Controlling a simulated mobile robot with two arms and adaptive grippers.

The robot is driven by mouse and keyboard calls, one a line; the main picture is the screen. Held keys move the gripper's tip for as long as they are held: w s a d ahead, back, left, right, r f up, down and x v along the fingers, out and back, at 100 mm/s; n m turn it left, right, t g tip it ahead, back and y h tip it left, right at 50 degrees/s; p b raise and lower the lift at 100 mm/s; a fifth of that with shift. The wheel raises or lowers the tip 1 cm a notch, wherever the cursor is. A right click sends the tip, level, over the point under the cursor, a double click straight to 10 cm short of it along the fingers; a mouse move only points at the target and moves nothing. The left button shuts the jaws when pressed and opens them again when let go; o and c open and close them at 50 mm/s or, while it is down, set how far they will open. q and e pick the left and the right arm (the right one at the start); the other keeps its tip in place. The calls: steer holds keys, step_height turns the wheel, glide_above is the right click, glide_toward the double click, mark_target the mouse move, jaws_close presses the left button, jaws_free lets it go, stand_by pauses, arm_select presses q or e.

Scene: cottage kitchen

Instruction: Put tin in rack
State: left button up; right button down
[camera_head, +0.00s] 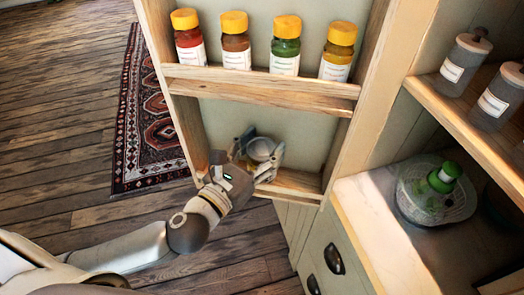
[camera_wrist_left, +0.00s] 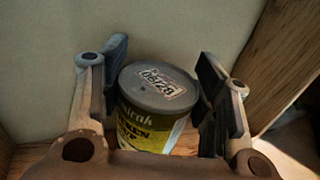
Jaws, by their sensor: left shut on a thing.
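The tin (camera_head: 262,150) has a grey lid in the head view. In the left wrist view the tin (camera_wrist_left: 155,110) shows a yellow and black label and a sticker on its lid, and it looks upright. My left gripper (camera_head: 258,162) is shut on the tin, one finger on each side. The tin is inside the lower shelf of the wooden rack (camera_head: 262,88), at its shelf board or just above it; I cannot tell whether it touches. The gripper hides the tin's lower part in the head view. My right gripper is not in view.
Several yellow-capped spice jars (camera_head: 286,46) stand on the rack's upper shelf. Wooden side walls and a front rail (camera_head: 297,181) bound the lower shelf.

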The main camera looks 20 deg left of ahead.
arm_select(q)
steer(key=shift+w+f, duration=0.2)
steer(key=shift+f, duration=0.3)
steer(key=shift+f, duration=0.2)
steer(key=o, duration=1.2)
steer(key=shift+o, duration=0.2)
